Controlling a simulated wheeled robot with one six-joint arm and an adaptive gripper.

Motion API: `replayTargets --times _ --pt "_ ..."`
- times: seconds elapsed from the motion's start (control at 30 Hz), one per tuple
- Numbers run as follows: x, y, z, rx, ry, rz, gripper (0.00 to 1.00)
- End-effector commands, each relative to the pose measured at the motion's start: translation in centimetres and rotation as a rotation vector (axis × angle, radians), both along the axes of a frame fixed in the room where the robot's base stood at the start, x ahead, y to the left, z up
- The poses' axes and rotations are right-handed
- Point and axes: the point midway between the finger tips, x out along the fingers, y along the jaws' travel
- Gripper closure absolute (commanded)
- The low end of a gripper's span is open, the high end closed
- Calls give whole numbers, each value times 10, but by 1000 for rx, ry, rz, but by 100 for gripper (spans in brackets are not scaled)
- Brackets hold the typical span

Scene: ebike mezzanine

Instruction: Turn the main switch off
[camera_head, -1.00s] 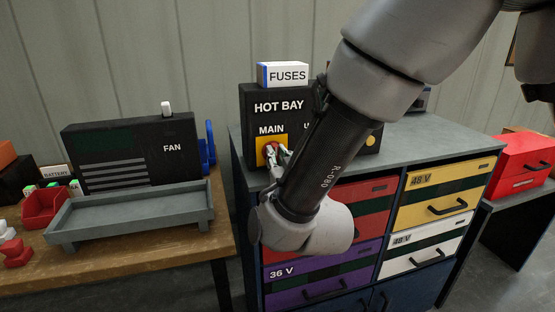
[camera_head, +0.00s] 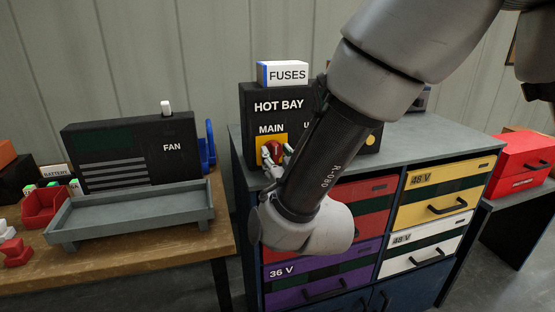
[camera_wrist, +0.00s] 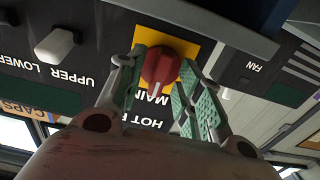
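The main switch is a red rotary knob (camera_wrist: 161,66) on a yellow plate (camera_wrist: 190,47), under the MAIN label of the black HOT BAY panel (camera_head: 277,107). In the wrist view the panel appears upside down, and a pale mark on the knob points towards the MAIN lettering. The knob also shows in the head view (camera_head: 271,151), partly covered by my fingers. My gripper (camera_wrist: 160,88) is open, one finger on each side of the knob. The fingers look apart from it, though light contact on one side cannot be ruled out.
A white switch (camera_wrist: 55,46) marked UPPER LOWER is beside the knob on the same panel. A FUSES box (camera_head: 287,74) stands on top of the panel. The FAN unit (camera_head: 132,150) and a grey tray (camera_head: 130,218) are at left. My arm hides part of the panel.

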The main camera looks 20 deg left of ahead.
Motion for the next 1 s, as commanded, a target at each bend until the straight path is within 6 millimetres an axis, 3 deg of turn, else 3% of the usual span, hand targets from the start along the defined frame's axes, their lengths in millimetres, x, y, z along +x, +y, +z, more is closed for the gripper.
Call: replayTargets --times 0.17,0.6,1.0 --pt "-17 -9 0 -1 1 3 64" --pt "-92 -55 0 -1 0 4 64" --pt "-102 -63 0 -1 0 0 64"
